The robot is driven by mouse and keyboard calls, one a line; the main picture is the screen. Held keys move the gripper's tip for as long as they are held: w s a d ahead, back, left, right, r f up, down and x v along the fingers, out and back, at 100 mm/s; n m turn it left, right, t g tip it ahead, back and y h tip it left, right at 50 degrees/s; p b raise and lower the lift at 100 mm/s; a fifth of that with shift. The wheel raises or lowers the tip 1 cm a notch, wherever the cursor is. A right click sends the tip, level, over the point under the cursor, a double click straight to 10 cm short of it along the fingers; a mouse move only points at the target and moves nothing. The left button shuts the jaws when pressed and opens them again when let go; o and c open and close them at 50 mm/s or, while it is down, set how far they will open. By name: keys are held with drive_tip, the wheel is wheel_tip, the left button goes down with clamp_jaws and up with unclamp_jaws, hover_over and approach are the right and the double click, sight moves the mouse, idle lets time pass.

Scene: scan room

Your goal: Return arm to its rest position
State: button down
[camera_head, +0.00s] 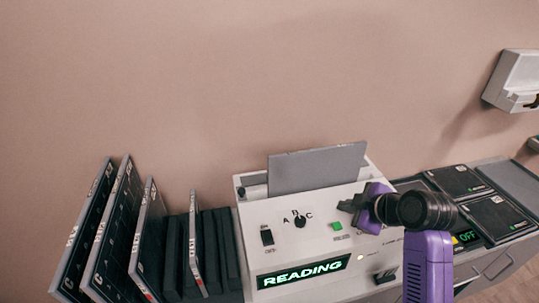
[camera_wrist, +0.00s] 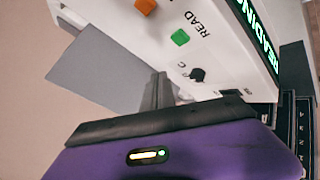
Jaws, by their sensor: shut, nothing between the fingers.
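My purple arm with black joints rises at the right of the head view. My gripper (camera_head: 349,206) is shut and empty, its dark fingers pointing left over the white reader's (camera_head: 266,217) panel. In the wrist view the fingers (camera_wrist: 159,88) stand in front of the panel, near the green button (camera_wrist: 180,37). I cannot tell if they touch the reader. The green button also shows just left of the fingers in the head view (camera_head: 337,226). The display (camera_head: 303,272) is lit and says READING. A grey plate (camera_head: 317,167) stands upright in the reader's top.
Several dark cassettes (camera_head: 115,235) lean upright left of the reader. Flat dark panels (camera_head: 497,217) lie on the counter to the right, by a display reading OFF (camera_head: 467,237). A white box (camera_head: 515,82) hangs on the wall.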

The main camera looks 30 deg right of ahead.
drive_tip(key=w+d+r+m+t+h, duration=0.2)
drive_tip(key=d+r+m+t+h, duration=0.15)
drive_tip(key=r+m, duration=0.2)
drive_tip(key=s+a+f+m+t+y+b, duration=0.1)
drive_tip(key=s+a+f+y+b, duration=0.1)
drive_tip(key=s+a, duration=1.1)
drive_tip(key=s+a+f+m+t+y+b, duration=0.1)
drive_tip(key=s+a+f+b, duration=0.3)
drive_tip(key=s+a, duration=0.9)
drive_tip(key=s+f+y, duration=0.1)
drive_tip(key=s+f, duration=0.2)
drive_tip(key=s, duration=0.3)
drive_tip(key=shift+s+m, duration=0.25)
drive_tip(key=shift+m, duration=0.1)
drive_tip(key=shift+f, duration=0.15)
